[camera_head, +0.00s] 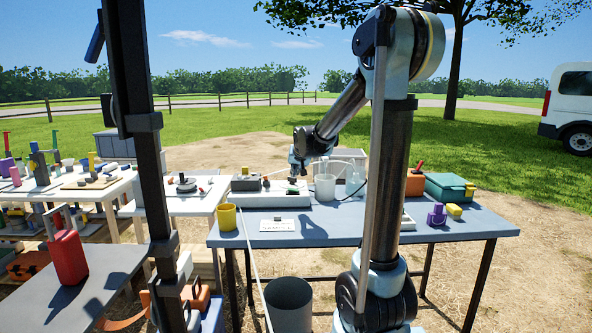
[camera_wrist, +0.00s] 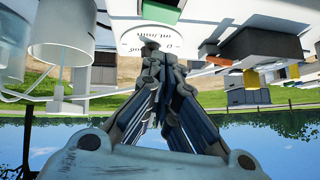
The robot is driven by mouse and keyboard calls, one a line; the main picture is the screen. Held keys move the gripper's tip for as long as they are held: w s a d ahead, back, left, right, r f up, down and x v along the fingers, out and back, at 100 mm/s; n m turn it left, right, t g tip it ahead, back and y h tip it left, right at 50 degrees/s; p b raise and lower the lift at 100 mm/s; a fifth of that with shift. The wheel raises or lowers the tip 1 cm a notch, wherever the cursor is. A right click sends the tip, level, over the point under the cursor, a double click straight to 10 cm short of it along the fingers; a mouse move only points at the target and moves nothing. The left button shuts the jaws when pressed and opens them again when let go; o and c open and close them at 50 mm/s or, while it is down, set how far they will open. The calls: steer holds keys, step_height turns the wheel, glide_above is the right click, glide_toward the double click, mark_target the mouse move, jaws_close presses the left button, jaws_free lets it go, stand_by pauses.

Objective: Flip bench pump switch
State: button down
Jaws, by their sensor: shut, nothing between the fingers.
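The bench pump is likely the dark grey box (camera_head: 245,183) at the left end of a long white base (camera_head: 268,200) on the blue-grey table. A small dark piece with green (camera_head: 292,188), perhaps the switch, sits on the base to the right. My gripper (camera_head: 295,176) is just above and behind that piece, shut and empty, pointing down. In the wrist view my closed fingertips (camera_wrist: 150,46) lie over a round white plate with lettering (camera_wrist: 160,36). Contact cannot be told.
A white beaker (camera_head: 325,188) stands close to the right of my gripper, with tubing (camera_wrist: 40,98) near it. A yellow cup (camera_head: 227,217), a white card (camera_head: 279,226), a purple item (camera_head: 437,214) and a green case (camera_head: 450,187) are on the table. Its front middle is clear.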

mark_target(292, 189)
steer(key=f, duration=0.1)
steer(key=w+f, duration=0.1)
steer(key=f, duration=0.1)
steer(key=shift+w+a+f, duration=0.3)
steer(key=shift+a, duration=0.05)
steer(key=shift+a+f, duration=0.2)
steer(key=shift+f, duration=0.8)
